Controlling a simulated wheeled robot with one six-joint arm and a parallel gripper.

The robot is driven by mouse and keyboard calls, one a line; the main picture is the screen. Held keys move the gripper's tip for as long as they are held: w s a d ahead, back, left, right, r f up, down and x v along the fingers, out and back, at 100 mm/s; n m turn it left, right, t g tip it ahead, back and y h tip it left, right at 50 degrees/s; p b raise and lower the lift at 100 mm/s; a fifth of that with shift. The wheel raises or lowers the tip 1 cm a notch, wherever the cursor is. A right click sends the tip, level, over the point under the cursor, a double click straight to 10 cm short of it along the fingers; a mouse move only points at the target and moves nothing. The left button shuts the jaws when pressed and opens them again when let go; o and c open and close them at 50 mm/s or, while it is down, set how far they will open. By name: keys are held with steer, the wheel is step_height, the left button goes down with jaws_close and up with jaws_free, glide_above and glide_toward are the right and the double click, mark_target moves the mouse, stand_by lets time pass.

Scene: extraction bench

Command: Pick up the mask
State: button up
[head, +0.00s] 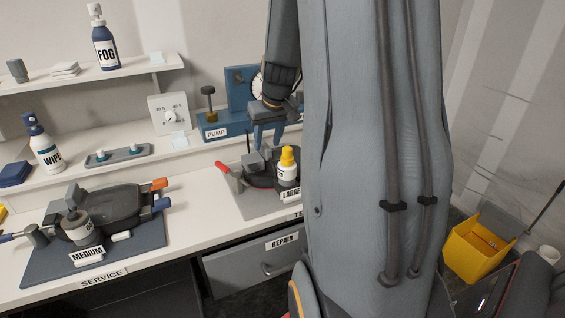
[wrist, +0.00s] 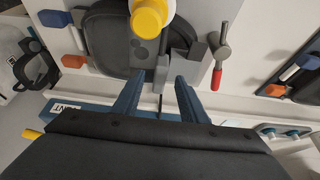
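A dark mask (head: 258,178) lies on a grey mat by the sign LARGE, partly hidden by my arm and a yellow-capped bottle (head: 287,166). In the wrist view the same dark mask (wrist: 105,40) fills the upper middle, with a grey block (wrist: 162,72) at its near edge. My gripper (head: 266,142) is above the back edge of this mask. Its two blue fingers (wrist: 157,88) are apart, with the grey block seen between their tips; I cannot tell whether they touch it. Another dark mask (head: 112,204) lies on the blue-grey mat by the sign MEDIUM.
A red-handled tool (head: 230,175) lies beside the large mask. The blue PUMP unit (head: 222,122) with a gauge stands behind. A WIPE bottle (head: 44,148) and a small rack (head: 118,155) stand on the ledge. A yellow bucket (head: 474,252) is on the floor at right.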

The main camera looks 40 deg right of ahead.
steer(key=shift+x, duration=1.05)
steer(key=shift+c, duration=0.4)
jaws_close()
steer(key=shift+r, duration=0.15)
